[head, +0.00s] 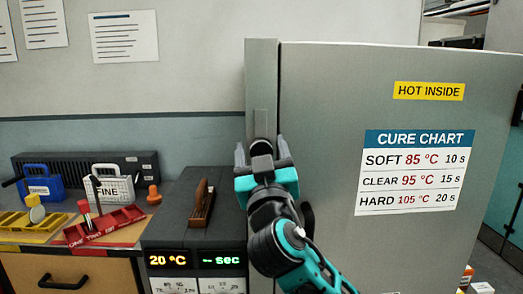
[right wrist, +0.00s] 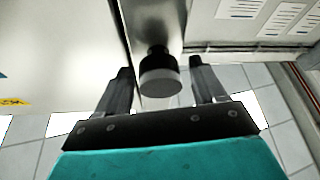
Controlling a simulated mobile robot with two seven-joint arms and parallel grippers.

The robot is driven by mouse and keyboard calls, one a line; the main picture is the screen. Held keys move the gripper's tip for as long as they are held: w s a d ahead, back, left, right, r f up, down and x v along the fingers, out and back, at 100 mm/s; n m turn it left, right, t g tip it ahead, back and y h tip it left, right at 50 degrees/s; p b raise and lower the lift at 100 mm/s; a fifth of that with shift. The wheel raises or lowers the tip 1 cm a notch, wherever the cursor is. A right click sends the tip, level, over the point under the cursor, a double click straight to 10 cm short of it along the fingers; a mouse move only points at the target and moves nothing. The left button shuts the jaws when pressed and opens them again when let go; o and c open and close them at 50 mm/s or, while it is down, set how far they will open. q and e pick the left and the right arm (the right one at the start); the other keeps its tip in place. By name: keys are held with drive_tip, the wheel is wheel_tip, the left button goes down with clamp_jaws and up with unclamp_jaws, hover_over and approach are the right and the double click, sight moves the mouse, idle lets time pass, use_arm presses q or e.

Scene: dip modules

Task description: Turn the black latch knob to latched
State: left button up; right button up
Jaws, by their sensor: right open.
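The black latch knob (head: 262,147) is on the grey frame strip at the left edge of the big grey oven door (head: 330,110). My right gripper (head: 262,150) is open in front of the strip, one finger on each side of the knob. In the right wrist view gaps show between the knob and both fingers (right wrist: 160,72). The knob's turn angle cannot be told. My left gripper is not in view.
A dark box with a "20 °C" display (head: 168,260) and a wooden-handled piece stands left of my right arm. A wooden bench (head: 60,270) at the left holds colored trays and small cases. The door carries a cure chart (head: 412,170) and a yellow sign (head: 429,91).

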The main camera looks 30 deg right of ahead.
clamp_jaws()
idle(0.5)
drive_tip(key=shift+f, duration=0.1)
